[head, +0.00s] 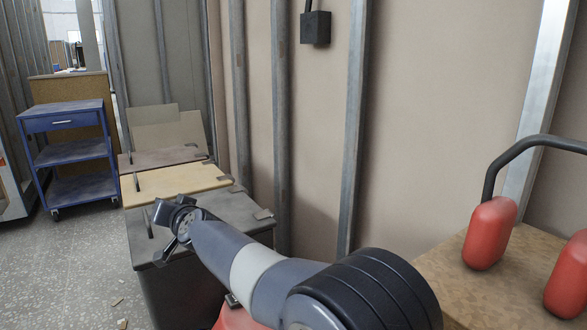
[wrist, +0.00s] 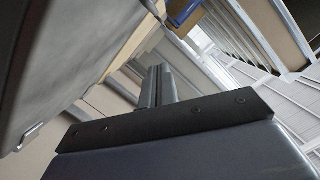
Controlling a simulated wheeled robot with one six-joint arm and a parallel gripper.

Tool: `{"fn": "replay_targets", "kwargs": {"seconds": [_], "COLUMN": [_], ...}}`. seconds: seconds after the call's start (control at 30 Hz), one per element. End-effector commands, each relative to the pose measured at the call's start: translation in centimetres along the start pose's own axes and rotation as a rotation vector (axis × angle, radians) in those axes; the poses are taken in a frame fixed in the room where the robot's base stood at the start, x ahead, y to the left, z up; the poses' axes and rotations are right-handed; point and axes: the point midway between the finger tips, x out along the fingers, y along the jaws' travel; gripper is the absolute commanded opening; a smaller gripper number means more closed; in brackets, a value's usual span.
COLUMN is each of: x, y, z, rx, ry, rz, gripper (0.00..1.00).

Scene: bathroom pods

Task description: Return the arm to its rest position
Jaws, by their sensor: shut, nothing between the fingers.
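My arm (head: 255,272) reaches from the lower right toward the middle left in the head view, bent low over a row of bins. My gripper (wrist: 158,72) shows in the wrist view with its dark fingers close together and nothing between them. In the head view, the arm's end is small and dark above the nearest grey bin (head: 222,212), and I cannot tell whether it touches the lid. The wrist view is tilted.
Beige and brown lidded bins (head: 180,183) stand behind the grey one. A blue cart (head: 65,122) stands at the left, with open speckled floor (head: 85,265) before it. A wooden surface (head: 450,262) with red rounded things (head: 490,235) is at the right. Metal studs line the wall.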

Motion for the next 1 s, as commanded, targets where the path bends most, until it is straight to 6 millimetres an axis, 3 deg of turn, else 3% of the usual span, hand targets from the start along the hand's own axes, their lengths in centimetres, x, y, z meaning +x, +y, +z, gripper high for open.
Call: {"fn": "replay_targets", "kwargs": {"seconds": [0.77, 0.8, 1.0], "x": [9.3, 9.8, 10.8], "y": [-0.3, -0.1, -0.1], "z": [-0.1, 1.1, 3.3], "rx": [0.000, 0.000, 0.000], "ry": [-0.001, -0.005, -0.006], "rz": [0.000, 0.000, -0.001], "gripper": [0.00, 0.00, 0.00]}}
